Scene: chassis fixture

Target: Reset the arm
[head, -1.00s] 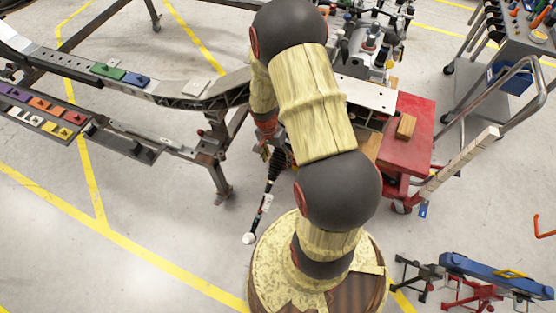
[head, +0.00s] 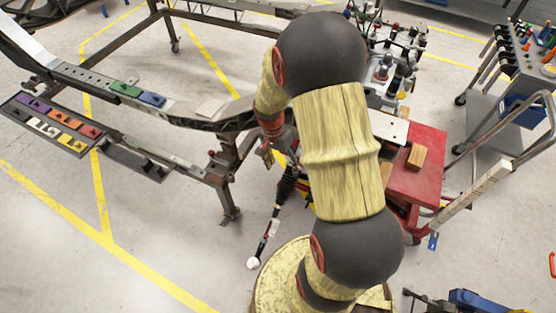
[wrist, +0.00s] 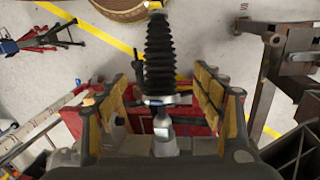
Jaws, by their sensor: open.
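My arm reaches from the wooden-looking base up across the middle of the head view. My gripper (head: 268,152) hangs at its far end, beside the chassis rail. In the wrist view, my gripper (wrist: 162,98) has its two yellow-padded fingers spread wide apart. A rod with a ribbed black boot (wrist: 160,55) shows between and beyond the fingers. The same rod's boot (head: 287,185) shows below my gripper in the head view, with a white end lower down. I cannot tell whether the fingers touch it.
The chassis frame (head: 190,112) carries green and blue blocks. A side tray (head: 110,150) with several coloured blocks lies at left. A red cart (head: 425,170) stands right of my arm, with a tool trolley (head: 520,70) beyond. Floor at lower left is clear.

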